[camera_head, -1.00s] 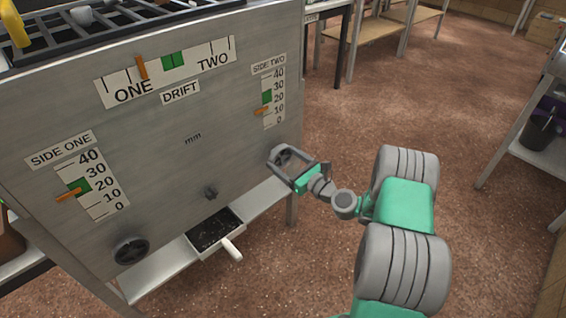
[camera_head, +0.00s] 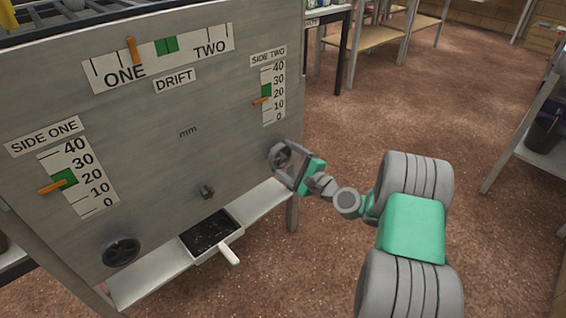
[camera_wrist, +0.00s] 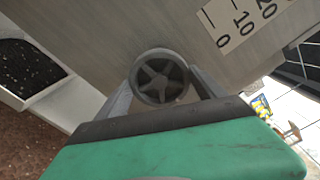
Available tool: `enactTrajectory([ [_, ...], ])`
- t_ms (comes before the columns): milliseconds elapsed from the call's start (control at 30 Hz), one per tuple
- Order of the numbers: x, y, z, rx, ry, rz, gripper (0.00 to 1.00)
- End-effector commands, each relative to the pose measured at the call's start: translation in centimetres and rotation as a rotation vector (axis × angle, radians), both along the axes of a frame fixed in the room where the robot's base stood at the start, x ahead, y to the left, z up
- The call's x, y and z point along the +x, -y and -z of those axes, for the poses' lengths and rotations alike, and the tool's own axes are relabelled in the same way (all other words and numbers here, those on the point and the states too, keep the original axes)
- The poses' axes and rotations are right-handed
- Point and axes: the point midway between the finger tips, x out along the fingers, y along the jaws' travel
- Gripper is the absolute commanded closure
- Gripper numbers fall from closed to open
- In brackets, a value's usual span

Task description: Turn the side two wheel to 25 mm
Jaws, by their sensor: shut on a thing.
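The side two wheel (camera_head: 280,156) is a dark, spoked handwheel low on the right of the grey panel. My gripper (camera_head: 287,158) is shut on its rim, one finger on each side; the wheel (camera_wrist: 160,78) sits between the fingers in the wrist view. The side two scale (camera_head: 273,94) runs from 0 to 40, with a green band (camera_head: 266,90) between about 20 and 30. Its orange pointer (camera_head: 261,101) stands between 10 and 20, nearer 20, just below the band.
The side one scale (camera_head: 76,178) has its pointer (camera_head: 52,187) near 20; its wheel (camera_head: 122,251) is lower left. The drift pointer (camera_head: 132,50) stands left of its green mark (camera_head: 166,45). A small knob (camera_head: 207,191) and a black-lined tray (camera_head: 212,236) are left of my gripper.

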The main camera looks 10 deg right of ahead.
Motion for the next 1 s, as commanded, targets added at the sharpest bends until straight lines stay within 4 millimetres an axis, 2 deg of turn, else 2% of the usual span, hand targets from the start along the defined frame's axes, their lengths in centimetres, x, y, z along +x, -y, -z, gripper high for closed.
enactTrajectory([
  [1000, 0.04, 0.03, 0.15, -0.566, 0.329, 0.001, 0.63],
])
